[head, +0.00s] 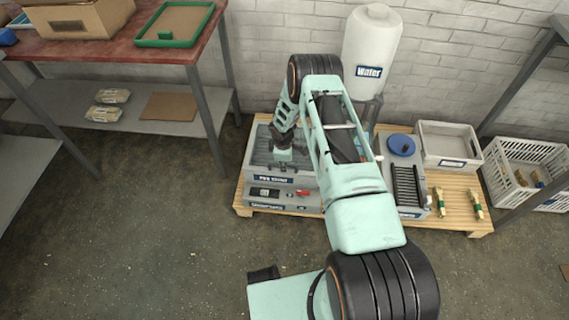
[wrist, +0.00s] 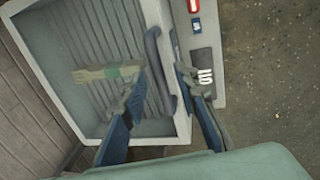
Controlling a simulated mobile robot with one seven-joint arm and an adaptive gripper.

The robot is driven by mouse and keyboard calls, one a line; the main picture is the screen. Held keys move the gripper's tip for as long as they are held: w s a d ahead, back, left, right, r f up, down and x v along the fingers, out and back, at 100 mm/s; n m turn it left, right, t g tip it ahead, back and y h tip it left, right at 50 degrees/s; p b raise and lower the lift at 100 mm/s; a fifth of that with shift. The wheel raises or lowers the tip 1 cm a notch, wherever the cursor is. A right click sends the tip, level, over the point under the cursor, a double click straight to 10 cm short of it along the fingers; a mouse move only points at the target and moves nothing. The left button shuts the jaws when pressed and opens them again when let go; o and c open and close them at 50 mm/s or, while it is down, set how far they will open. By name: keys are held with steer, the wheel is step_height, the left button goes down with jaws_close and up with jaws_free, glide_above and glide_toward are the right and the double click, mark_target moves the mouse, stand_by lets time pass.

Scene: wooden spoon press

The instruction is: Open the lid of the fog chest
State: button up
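The fog chest (head: 284,179) is a grey box with a dark blue label on its front, standing on a wooden pallet. Its lid (wrist: 62,112) looks see-through and shut, with a slatted surface beneath it. A dark curved handle (wrist: 153,48) runs along the chest's front edge in the wrist view. My gripper (wrist: 162,80) is open, with one finger on each side of the handle; I cannot tell whether they touch it. In the head view my gripper (head: 284,152) is over the chest, and my arm hides part of its right side.
A control box (head: 270,192) sits below the chest front. A water tank (head: 368,45), grey tray (head: 448,142) and white crate (head: 525,170) stand behind and right. Floor in front is clear.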

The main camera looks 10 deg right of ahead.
jaws_close()
stand_by(0.3)
steer(key=shift+r, duration=0.1)
